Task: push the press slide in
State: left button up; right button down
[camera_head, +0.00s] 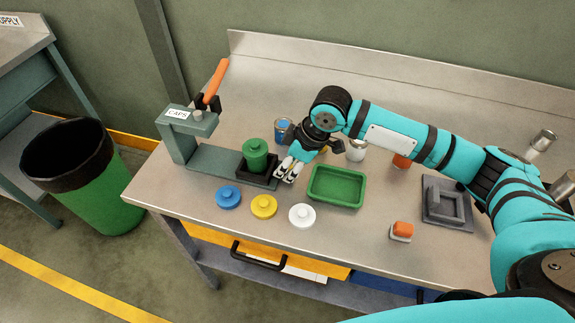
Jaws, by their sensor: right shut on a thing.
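The grey-green press (182,135) labelled CAPS stands at the left of the bench, its orange lever (216,80) raised. Its rail runs right from the press head. The dark press slide (244,172) sits toward the rail's right end, out from under the head. My left gripper is out of view.
Blue (228,197), yellow (263,206) and white (302,215) caps lie in front of the rail. A green tray (337,203) is right of the gripper. A blue can (286,130) and a white can (356,151) stand behind. A grey fixture (432,212) lies further right.

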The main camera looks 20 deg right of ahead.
aim_at(266, 167)
jog(key=shift+w+a+r, duration=0.15)
jog(key=shift+a, duration=0.1)
jog(key=w+a+p, duration=0.1)
jog(key=w+a, duration=0.1)
jog(key=a, duration=0.1)
jog(key=shift+r+p, duration=0.2)
jog(key=shift+p, duration=0.15)
jog(key=w+a, duration=0.1)
jog(key=a, duration=0.1)
jog(key=w+a, duration=0.2)
jog(key=a, duration=0.1)
jog(key=w+a, duration=0.2)
jog(key=shift+w+a+f, duration=0.1)
jog(key=shift+a+f, duration=0.15)
jog(key=shift+f, duration=0.05)
jog(key=shift+r, duration=0.1)
jog(key=c, duration=1.4)
grip_release()
jog(key=o, duration=0.3)
jog(key=shift+a, duration=0.15)
